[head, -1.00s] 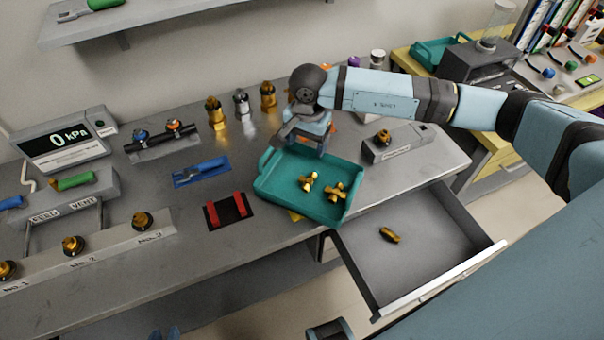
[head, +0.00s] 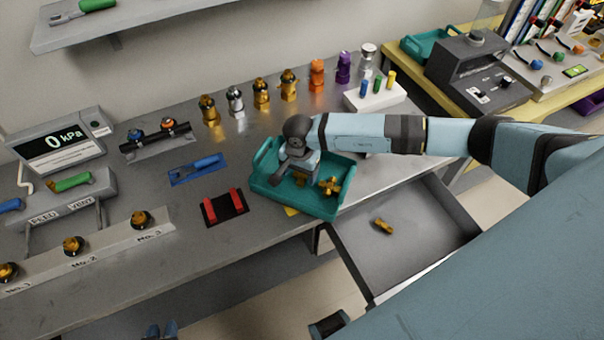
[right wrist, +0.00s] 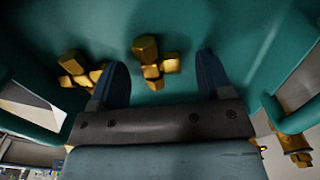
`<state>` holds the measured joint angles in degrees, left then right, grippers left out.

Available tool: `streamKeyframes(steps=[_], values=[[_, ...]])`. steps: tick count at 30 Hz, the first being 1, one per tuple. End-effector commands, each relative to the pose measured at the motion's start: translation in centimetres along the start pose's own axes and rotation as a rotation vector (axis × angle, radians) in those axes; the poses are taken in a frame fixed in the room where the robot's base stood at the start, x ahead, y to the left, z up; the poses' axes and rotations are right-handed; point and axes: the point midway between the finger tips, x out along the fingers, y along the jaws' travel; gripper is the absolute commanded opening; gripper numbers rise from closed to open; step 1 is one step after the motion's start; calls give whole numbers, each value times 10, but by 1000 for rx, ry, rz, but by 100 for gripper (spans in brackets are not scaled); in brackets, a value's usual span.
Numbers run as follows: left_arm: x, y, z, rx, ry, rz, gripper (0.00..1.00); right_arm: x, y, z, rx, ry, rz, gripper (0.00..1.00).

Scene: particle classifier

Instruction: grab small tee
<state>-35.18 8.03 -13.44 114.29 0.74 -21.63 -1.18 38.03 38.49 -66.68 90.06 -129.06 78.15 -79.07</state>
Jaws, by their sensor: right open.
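The teal tray (head: 262,185) sits on the bench with two brass fittings in it. The smaller, tee-like one (head: 300,179) is mostly hidden under my right gripper (head: 288,182) in the head view. The other, cross-like fitting (head: 330,186) lies to its right. In the right wrist view, my right gripper (right wrist: 160,82) is open, its dark blue fingers spread apart. A brass fitting (right wrist: 150,62), apparently the tee, shows between and just beyond the fingers; contact cannot be told. The other fitting (right wrist: 76,68) is outside the left finger. My left gripper (head: 162,331) barely shows at the bottom edge.
An open drawer (head: 420,250) holds a small brass piece (head: 382,226). A red-and-black holder (head: 224,207) and a blue tool (head: 197,170) lie left of the tray. Brass and coloured fittings (head: 261,94) stand behind it. The tray's walls surround my right gripper closely.

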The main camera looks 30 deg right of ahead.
Motion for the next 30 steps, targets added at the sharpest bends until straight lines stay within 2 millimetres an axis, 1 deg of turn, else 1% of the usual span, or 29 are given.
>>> streamKeyframes(steps=[3,9,10,11,12,17,25,30], values=[[-1,0,-1,-1,0,0,30,7,0,0,-1,0,0,72],[0,0,0,-1,0,0,30,8,0,0,-1,0,-1,72],[0,0,0,-1,0,0,30,8,0,0,-1,0,-1,68],[0,0,0,-1,-1,0,30,8,0,0,-1,0,-1,61],[0,0,0,-1,-1,0,30,8,0,0,-1,0,-1,52],[0,0,0,-1,-2,0,30,8,0,0,-1,0,0,15],[0,0,1,-1,-2,0,30,7,0,0,-1,0,-1,14],[0,1,2,-1,-2,1,30,-3,-1,-1,0,1,-2,14]])
